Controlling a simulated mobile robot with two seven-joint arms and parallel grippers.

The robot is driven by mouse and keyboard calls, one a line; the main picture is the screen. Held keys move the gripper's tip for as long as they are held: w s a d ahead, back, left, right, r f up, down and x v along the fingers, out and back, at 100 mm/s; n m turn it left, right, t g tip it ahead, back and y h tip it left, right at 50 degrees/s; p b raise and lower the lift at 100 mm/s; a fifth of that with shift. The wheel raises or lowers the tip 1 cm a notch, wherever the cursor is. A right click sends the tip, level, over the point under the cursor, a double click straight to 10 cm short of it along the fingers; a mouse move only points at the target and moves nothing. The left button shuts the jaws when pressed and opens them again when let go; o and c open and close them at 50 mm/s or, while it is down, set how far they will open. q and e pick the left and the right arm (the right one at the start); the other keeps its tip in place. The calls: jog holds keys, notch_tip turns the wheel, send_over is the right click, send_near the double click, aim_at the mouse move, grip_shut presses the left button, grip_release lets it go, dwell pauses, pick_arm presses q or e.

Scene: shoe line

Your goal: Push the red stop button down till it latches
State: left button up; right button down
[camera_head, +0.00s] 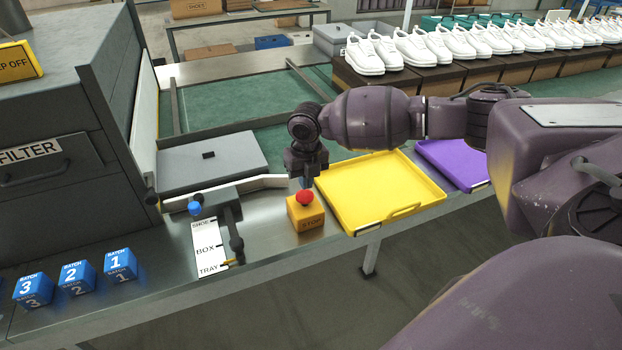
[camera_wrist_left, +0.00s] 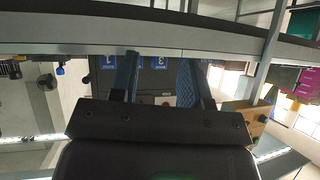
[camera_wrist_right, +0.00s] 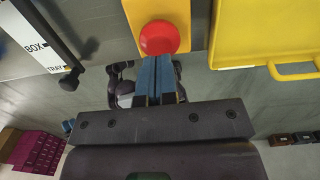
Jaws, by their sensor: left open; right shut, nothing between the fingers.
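The red stop button (camera_head: 305,197) is a round red cap on a yellow box (camera_head: 305,214) marked STOP, at the front edge of the metal bench. It also shows from above in the right wrist view (camera_wrist_right: 159,38). My right gripper (camera_head: 306,182) points down just above and behind the cap, its blue fingers shut together and empty. In the right wrist view the fingertips (camera_wrist_right: 157,60) lie close to the cap's lower edge; I cannot tell whether they touch it. My left gripper (camera_wrist_left: 160,75) is open and empty, outside the head view.
A yellow tray (camera_head: 436,204) lies right of the button box. A lever panel (camera_head: 207,250) marked BOX and TRAY stands left of it. Several blue batch cubes (camera_head: 120,263) sit at the front left. A grey lid (camera_head: 210,160) and a purple tray (camera_head: 450,163) lie farther off.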

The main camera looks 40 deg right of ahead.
aim_at(307, 193)
jog(key=r, duration=0.3)
jog(key=shift+d+r, duration=0.2)
jog(key=shift+r, duration=0.1)
pick_arm(q)
jog(key=shift+s+d+r+p, duration=0.1)
jog(key=shift+s+r+p, duration=0.35)
jog(key=shift+p, duration=0.15)
pick_arm(e)
notch_tip(307, 193, up, 8)
jog(key=shift+f, duration=0.15)
jog(key=shift+s+a, duration=0.1)
